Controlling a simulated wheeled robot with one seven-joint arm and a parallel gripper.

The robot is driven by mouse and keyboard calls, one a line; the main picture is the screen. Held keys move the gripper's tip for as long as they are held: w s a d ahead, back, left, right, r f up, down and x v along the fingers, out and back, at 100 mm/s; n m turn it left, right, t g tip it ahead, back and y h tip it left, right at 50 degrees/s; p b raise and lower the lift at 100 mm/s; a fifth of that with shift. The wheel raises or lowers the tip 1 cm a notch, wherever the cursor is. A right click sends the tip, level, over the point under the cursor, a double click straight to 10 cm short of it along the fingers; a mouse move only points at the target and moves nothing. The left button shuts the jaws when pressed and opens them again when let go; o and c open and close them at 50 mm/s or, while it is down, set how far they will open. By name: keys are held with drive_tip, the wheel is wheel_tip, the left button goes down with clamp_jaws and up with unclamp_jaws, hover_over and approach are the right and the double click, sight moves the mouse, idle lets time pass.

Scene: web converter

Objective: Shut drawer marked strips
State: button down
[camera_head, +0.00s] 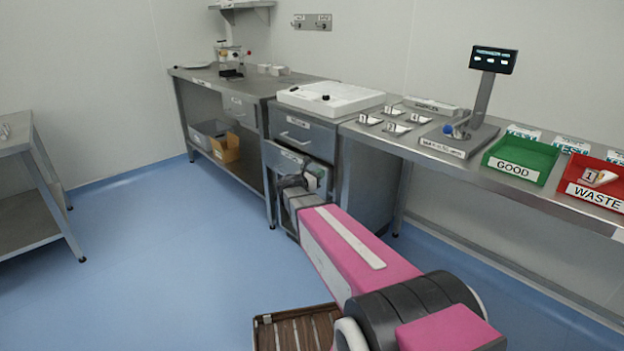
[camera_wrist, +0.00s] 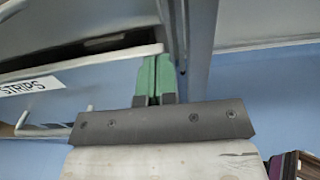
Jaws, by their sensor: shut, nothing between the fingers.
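The drawer marked STRIPS (camera_wrist: 85,75) shows at the left of the wrist view, its label facing me and its bar handle below. It stands partly open, with a gap into its inside behind the front's top edge. In the head view the drawer (camera_head: 283,160) is the lower one in the steel cabinet, partly hidden by my arm. My gripper (camera_wrist: 155,62) has its two green fingers together, empty, at the right end of the drawer front. I cannot tell whether the fingertips touch it.
A closed upper drawer (camera_head: 305,136) sits above it, under a white tray (camera_head: 330,97). A steel bench with a green GOOD bin (camera_head: 520,158) and red WASTE bin (camera_head: 597,182) runs to the right. The blue floor (camera_head: 170,250) at left is clear.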

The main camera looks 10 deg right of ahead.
drive_tip(key=shift+w+d, duration=0.3)
drive_tip(key=shift+d, duration=0.15)
drive_tip(key=shift+x, duration=1.35)
drive_tip(key=shift+s+a, duration=0.1)
